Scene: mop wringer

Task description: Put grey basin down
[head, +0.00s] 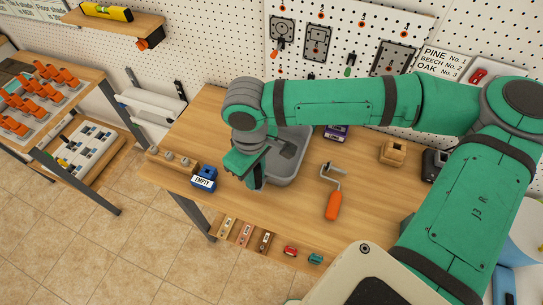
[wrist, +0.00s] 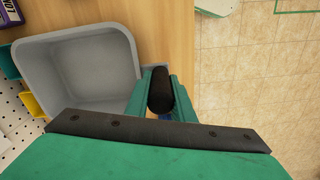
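The grey basin (head: 289,171) is on or just above the wooden bench, close against my gripper (head: 257,181); I cannot tell whether its base touches the bench. In the wrist view the basin (wrist: 80,65) fills the left side, its open top facing the camera. My gripper (wrist: 161,92) is at the basin's right rim there, with a dark part showing between the two green fingers. The fingers cover the nearby rim, so whether they grip it is hidden. In the head view my arm hides part of the basin.
A blue box marked EMPTY (head: 204,178) stands left of my gripper. A wooden block (head: 394,151) is farther right. The bench (head: 290,215) is bare in front of the basin.

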